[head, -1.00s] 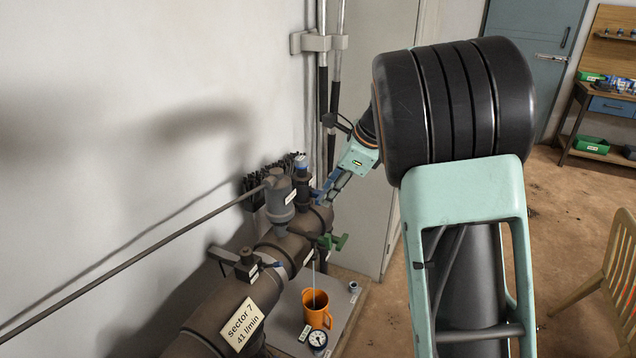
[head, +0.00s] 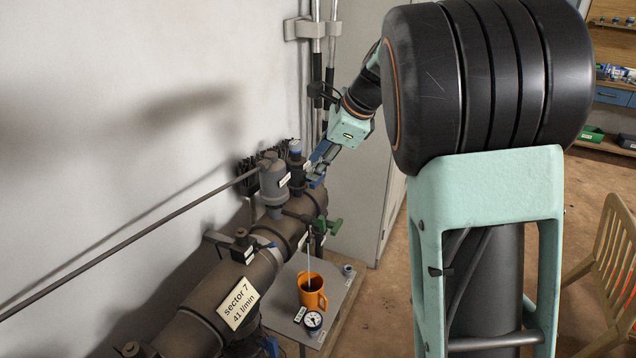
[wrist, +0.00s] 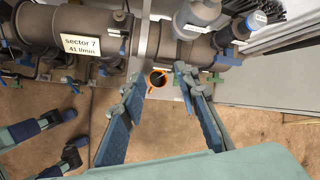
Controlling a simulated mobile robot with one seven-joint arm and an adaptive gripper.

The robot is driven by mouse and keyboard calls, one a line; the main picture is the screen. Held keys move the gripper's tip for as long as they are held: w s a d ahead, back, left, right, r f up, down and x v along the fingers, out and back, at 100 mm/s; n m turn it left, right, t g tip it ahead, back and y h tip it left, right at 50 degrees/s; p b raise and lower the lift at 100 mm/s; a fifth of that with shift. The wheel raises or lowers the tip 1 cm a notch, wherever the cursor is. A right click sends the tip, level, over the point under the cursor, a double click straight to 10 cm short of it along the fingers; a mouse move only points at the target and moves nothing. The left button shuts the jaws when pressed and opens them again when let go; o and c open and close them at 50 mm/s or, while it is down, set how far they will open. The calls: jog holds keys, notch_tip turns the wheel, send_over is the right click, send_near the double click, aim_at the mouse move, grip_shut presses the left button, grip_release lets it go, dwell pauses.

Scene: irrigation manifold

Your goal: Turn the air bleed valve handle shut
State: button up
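The dark manifold pipe (head: 205,295) carries several small valves, and their tags are too small to read, so I cannot tell which is the air bleed valve. A green handle (head: 327,226) is on the pipe's far part; it also shows in the wrist view (wrist: 211,79). A thin stream falls from under the pipe into an orange jug (head: 321,299). My gripper (head: 318,168) is above the pipe's far end. In the wrist view my gripper (wrist: 160,88) is open, its blue fingers apart with nothing held.
A grey cylinder (head: 272,182) and a dark blue-capped fitting (head: 296,160) stand on the pipe near my gripper. A gauge (head: 313,322) sits beside the jug on a grey plate (head: 343,293). A wooden chair (head: 608,255) is at right. Floor between is clear.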

aim_at(324, 219)
jog(key=w+f+m+b, duration=0.1)
jog(key=w+f+b, duration=0.2)
jog(key=f, duration=0.6)
jog(key=w+d+f+m+h+b, duration=0.1)
jog(key=w+f, duration=0.3)
jog(key=f, duration=0.5)
jog(key=w+f+m+h+b, duration=0.1)
jog(key=w+f+b, duration=0.3)
jog(key=f, duration=0.5)
jog(key=shift+d+f+m+b, duration=0.35)
jog(key=shift+d+f+m, duration=0.05)
jog(key=shift+m, duration=0.2)
grip_shut()
